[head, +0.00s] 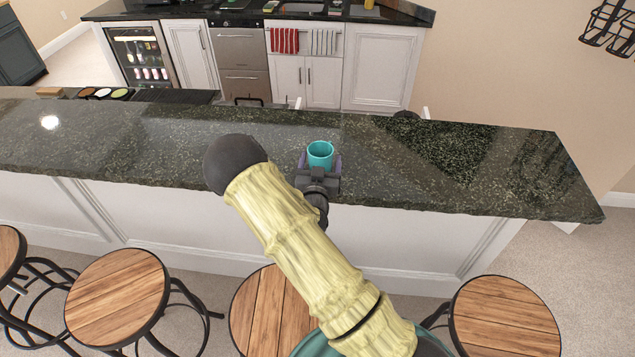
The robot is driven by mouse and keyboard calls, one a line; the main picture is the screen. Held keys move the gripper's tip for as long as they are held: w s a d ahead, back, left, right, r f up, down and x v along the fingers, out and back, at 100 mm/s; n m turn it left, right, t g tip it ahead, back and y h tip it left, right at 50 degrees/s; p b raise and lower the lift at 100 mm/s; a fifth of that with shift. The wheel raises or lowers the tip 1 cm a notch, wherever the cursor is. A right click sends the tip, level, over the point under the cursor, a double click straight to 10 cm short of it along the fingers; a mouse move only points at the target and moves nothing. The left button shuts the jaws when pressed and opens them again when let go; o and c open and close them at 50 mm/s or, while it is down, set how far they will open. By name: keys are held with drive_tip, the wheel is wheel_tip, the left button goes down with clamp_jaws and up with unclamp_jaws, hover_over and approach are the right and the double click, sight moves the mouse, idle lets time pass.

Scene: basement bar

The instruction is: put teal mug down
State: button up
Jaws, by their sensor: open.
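The teal mug (320,152) stands upright on the dark granite bar counter (110,140), a little right of the picture's middle. My gripper (320,166) is at the mug, with a finger on either side of its lower part. The fingers are open. The lower front of the mug is hidden behind my gripper, and I cannot tell whether a finger touches it.
The counter is clear on both sides of the mug. Several wooden stools (118,296) stand along the near side.

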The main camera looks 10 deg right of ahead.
drive_tip(key=b+v, duration=0.3)
drive_tip(key=v, duration=0.7)
drive_tip(key=shift+s+b, duration=0.4)
drive_tip(key=shift+a, duration=0.1)
